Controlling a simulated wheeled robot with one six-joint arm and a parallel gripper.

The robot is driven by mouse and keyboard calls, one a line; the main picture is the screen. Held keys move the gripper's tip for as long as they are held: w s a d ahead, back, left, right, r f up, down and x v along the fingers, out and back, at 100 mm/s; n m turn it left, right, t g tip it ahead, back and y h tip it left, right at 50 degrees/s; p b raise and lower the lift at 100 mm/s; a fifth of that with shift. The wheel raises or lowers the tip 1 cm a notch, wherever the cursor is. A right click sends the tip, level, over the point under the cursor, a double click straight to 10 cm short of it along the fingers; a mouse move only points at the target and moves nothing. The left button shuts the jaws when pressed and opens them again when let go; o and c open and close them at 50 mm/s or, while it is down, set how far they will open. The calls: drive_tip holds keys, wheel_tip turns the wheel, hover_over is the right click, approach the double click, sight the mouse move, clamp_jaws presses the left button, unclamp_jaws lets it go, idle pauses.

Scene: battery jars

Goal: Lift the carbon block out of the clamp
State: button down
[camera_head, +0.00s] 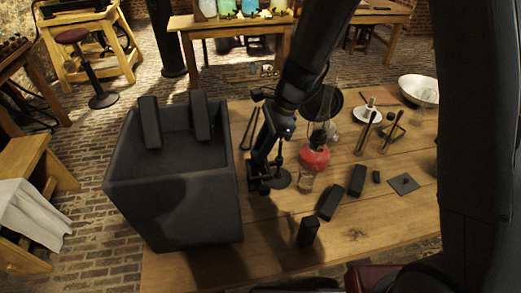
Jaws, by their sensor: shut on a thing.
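My gripper (260,163) reaches down to the middle of the table, just right of the big dark box. It is shut on a dark piece, apparently the carbon block (254,182), at the clamp. The clamp (279,165) is a small dark stand with a thin upright rod and a round base. Gripper, block and clamp are all dark and overlap, so I cannot tell whether the block is clear of the jaws of the clamp.
A large dark open box (175,205) stands at left, with two dark slabs at its back rim. Right of the clamp are a red-based glass vessel (314,158), a glass (306,180), loose dark blocks (331,203), a square plate (403,184) and a white bowl (418,90). An upright block (308,232) stands in front.

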drive_tip(key=shift+r+p, duration=3.9)
drive_tip(key=shift+r, duration=1.4)
